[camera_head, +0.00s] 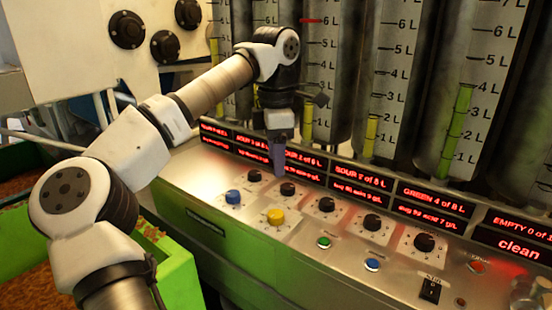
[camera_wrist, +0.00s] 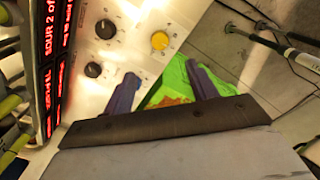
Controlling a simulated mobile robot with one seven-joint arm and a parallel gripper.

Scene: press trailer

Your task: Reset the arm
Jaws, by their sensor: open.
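My arm reaches in from the lower left of the head view and bends down over the control panel (camera_head: 305,235). My gripper (camera_head: 277,170) points down above the panel, near the black knobs at its left part. In the wrist view my gripper (camera_wrist: 163,82) is open, its two dark fingers apart with nothing between them. The yellow button (camera_wrist: 160,40) lies beyond the fingertips there, and it also shows in the head view (camera_head: 275,216). A black knob (camera_wrist: 94,70) is left of the fingers. Whether a finger touches the panel cannot be told.
Tall gauge cylinders (camera_head: 390,80) and red-lettered displays (camera_head: 362,195) stand behind the panel. A blue button (camera_head: 233,197), a green button (camera_head: 324,242) and a black switch (camera_head: 430,289) are on the panel. A green bin (camera_head: 175,270) stands at the left beside my arm.

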